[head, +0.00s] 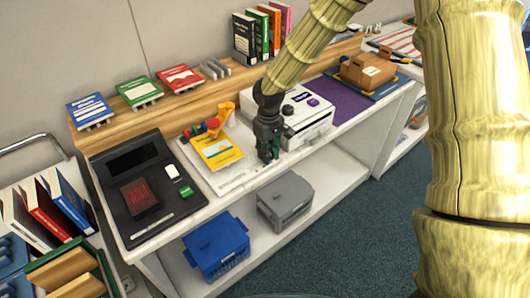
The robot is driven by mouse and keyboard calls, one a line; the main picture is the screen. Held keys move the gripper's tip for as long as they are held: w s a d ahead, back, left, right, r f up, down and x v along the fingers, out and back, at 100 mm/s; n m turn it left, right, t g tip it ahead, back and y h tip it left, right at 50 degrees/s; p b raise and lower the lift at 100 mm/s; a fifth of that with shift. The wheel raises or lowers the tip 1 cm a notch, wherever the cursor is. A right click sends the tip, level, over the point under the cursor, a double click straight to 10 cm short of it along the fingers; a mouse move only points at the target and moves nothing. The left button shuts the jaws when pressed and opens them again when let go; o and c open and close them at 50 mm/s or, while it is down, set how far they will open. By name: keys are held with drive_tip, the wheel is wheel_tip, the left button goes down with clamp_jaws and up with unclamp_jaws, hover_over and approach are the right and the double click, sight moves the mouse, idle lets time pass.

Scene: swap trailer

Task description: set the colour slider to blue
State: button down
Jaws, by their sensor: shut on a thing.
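A white machine (310,118) with dark knobs and a small dark label stands on the middle of the counter. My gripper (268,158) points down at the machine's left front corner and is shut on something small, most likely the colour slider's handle. The fingers hide the handle and the slider's track, so its setting cannot be read. Teal-green parts show at the fingers.
A yellow booklet (217,150) and small coloured pieces lie left of my gripper, beside a black console (140,190). Blue (217,245) and grey (286,198) crates sit on the shelf below.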

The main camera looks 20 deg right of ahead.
sight(270, 151)
drive_tip(key=shift+w+d, duration=0.1)
drive_tip(key=shift+d, duration=0.1)
drive_tip(key=c, duration=1.2)
unclamp_jaws()
drive_tip(key=shift+d, duration=0.1)
drive_tip(key=shift+c, duration=0.2)
drive_tip(key=shift+r, duration=0.1)
wheel_tip(270, 151, up, 12)
